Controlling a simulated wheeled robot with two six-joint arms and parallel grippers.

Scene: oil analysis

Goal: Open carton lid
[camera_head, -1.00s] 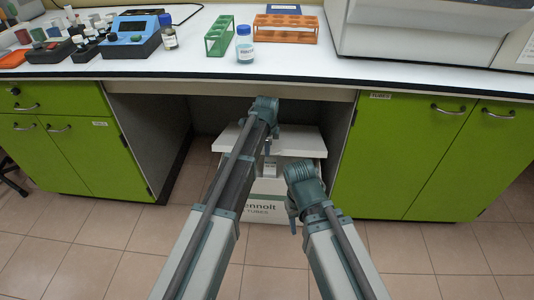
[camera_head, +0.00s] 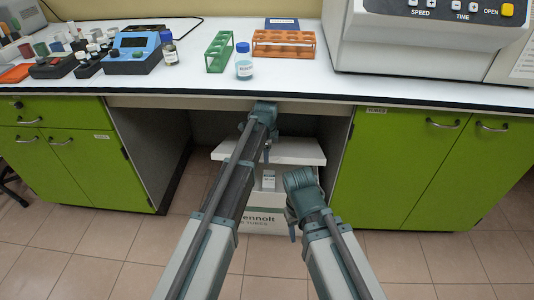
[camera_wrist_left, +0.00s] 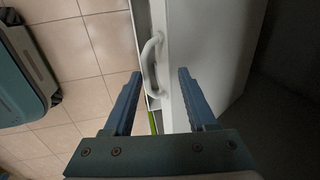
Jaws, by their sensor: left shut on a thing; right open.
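The white carton (camera_head: 256,227) with dark lettering stands in the knee space under the bench, partly hidden behind my arms. Its white lid (camera_head: 295,152) shows as a flat panel above the carton front, with a gap beneath its front edge. In the left wrist view a pale curved handle (camera_wrist_left: 152,65) on a white panel (camera_wrist_left: 205,60) lies between the blue fingers. My left gripper (camera_head: 266,155) is shut on this handle; the fingers stand apart around it. My right gripper (camera_head: 291,227) is open and empty, low in front of the carton; its fingers are small and partly hidden.
The bench top (camera_head: 205,84) overhangs the carton. Green cabinets (camera_head: 75,165) stand to the left and more (camera_head: 405,170) to the right. A blue-capped bottle (camera_head: 244,65), green rack (camera_head: 218,52) and orange rack (camera_head: 283,44) stand on the bench. The tiled floor in front is clear.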

